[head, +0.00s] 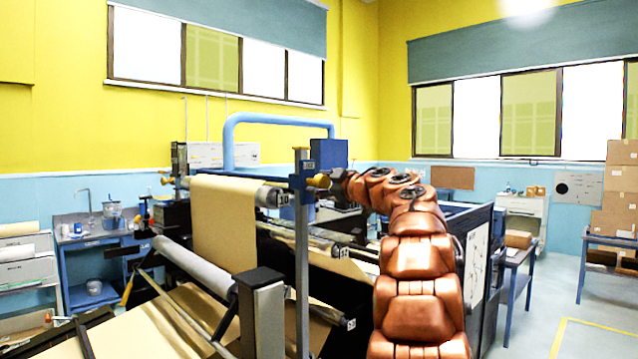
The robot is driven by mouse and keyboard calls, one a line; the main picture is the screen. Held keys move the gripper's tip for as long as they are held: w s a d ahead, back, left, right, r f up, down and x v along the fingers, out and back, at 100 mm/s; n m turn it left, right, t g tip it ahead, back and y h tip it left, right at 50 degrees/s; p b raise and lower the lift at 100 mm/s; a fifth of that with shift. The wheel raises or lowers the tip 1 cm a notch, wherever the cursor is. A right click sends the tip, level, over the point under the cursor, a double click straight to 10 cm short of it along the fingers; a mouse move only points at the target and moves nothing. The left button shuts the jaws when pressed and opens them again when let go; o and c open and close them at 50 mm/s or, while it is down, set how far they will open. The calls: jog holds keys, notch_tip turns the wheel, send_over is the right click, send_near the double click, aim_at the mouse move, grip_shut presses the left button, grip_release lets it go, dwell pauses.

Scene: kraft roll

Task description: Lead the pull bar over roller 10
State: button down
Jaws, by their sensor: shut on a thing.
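Roller 10 (274,197), a pale roller with a "10" tag on its right end, lies high on the machine. Brown kraft paper (224,225) hangs in a broad sheet in front of it, its top edge at about roller height. A yellow grip (319,181), apparently the right end of the pull bar, shows beside the blue-grey post; the rest of the bar is hard to make out. My gripper (332,181) is shut on this end, just right of roller 10. Its fingers are small and partly hidden. Whether the bar has passed the roller I cannot tell.
The blue-grey upright post (302,260) stands close left of my gripper. A lower grey roller (195,264) and a roller tagged "12" (340,253) lie below. A blue tubular frame (275,118) arches behind. Open floor (590,310) lies at right.

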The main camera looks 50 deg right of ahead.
jog(key=d+f, duration=0.1)
jog(key=d, duration=0.1)
jog(key=d+f, duration=0.1)
jog(key=shift+s+d+f, duration=0.1)
jog(key=shift+d+f, duration=0.2)
jog(key=shift+d, duration=0.05)
jog(key=d+f, duration=0.5)
jog(key=f, duration=0.4)
jog(key=d+f, duration=0.6)
jog(key=f, duration=0.3)
jog(key=d+f, duration=0.5)
jog(key=f, duration=0.5)
jog(key=shift+s+d, duration=0.15)
jog(key=shift+d, duration=0.1)
dwell(0.4)
